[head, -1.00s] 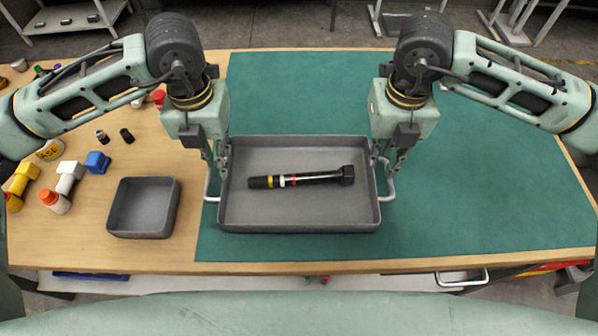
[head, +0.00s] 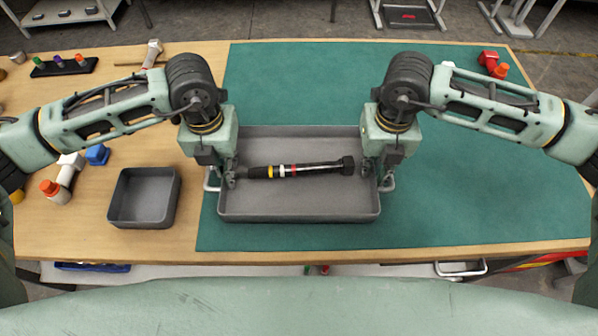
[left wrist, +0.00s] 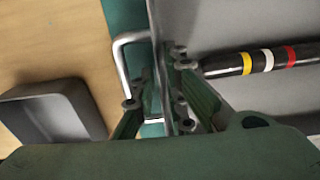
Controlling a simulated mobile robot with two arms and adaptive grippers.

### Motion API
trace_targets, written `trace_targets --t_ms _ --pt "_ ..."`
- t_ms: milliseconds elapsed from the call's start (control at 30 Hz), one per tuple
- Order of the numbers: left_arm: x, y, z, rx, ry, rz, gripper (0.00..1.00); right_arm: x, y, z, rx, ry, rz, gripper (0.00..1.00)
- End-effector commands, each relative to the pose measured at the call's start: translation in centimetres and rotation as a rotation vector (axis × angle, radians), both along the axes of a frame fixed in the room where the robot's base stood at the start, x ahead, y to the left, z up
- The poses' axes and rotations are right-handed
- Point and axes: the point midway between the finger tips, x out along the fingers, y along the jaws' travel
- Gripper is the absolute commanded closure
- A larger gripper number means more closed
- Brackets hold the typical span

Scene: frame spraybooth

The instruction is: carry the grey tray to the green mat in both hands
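The grey tray (head: 300,213) lies level over the left part of the green mat (head: 480,205). A black torque wrench (head: 315,169) with yellow, white and red bands lies in it. The tray has a metal handle at each end; the left one (left wrist: 120,65) shows in the left wrist view. My left gripper (head: 226,178) is at the tray's left end, its fingers on both sides of the end wall. My right gripper (head: 376,178) is at the right end, by the right handle (head: 388,184). Whether either has closed on the tray is unclear.
A small grey bin (head: 143,198) stands on the bare wood left of the mat. A red part (head: 489,61) sits at the far right corner. The mat right of the tray is clear.

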Motion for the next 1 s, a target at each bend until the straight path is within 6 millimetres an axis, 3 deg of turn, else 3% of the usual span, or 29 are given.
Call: trace_targets --t_ms 167,300,1000 --pt "-0.01 -0.02 0.00 0.000 0.000 -0.001 0.89 0.00 0.01 0.00 0.000 0.000 0.000 0.89" --pt "-0.01 -0.02 0.01 0.000 0.000 -0.001 1.00 0.00 0.01 0.02 0.000 0.000 0.000 1.00" --pt "0.00 -0.02 0.05 -0.001 0.000 0.000 1.00 0.02 0.01 0.06 0.000 0.000 0.000 1.00"
